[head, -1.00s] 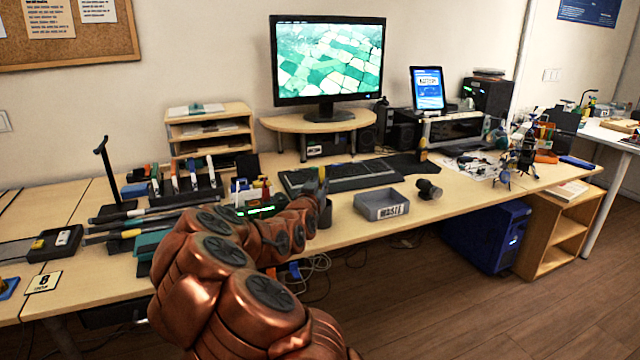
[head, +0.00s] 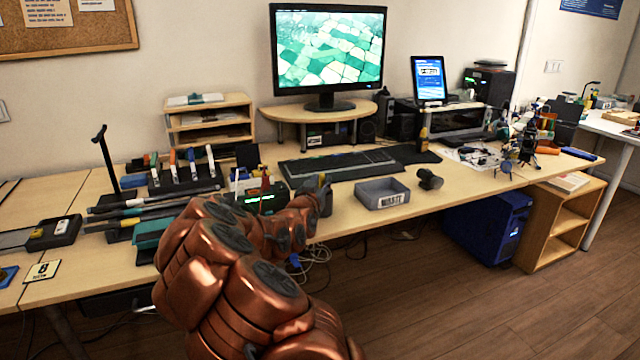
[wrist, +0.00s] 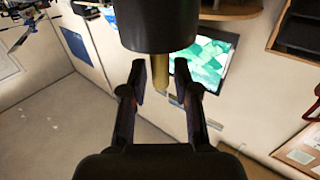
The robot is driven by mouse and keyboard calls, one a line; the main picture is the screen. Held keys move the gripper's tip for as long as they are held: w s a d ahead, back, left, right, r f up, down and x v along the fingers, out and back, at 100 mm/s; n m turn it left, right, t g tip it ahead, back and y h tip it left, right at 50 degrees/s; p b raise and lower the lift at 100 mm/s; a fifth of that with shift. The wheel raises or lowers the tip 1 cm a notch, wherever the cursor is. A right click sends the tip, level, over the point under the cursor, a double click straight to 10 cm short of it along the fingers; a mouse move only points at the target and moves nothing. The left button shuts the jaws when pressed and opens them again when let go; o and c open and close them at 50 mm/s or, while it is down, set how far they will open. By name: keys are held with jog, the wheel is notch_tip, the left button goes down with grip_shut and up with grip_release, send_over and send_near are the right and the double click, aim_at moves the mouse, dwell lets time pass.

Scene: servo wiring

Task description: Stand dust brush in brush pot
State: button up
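The dust brush shows as a yellowish handle (wrist: 160,72) rising out of the dark brush pot (wrist: 158,24) in the wrist view, which is upside down. Its lower part is hidden inside the pot. In the head view the pot (head: 327,203) stands on the desk near the front edge, with the handle (head: 322,181) above its rim, partly behind my copper arm. My gripper (wrist: 161,80) is open, its fingers on either side of the handle with visible gaps. In the head view the gripper is mostly hidden by my arm.
A grey labelled bin (head: 381,194) and a small black cylinder (head: 430,180) are right of the pot. The keyboard (head: 340,166) lies behind. Bare desk lies right of the cylinder.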

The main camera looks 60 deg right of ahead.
jog(key=shift+o, duration=1)
jog(key=v, duration=0.7)
jog(key=shift+a, duration=0.2)
jog(key=shift+s, duration=0.1)
dwell(0.5)
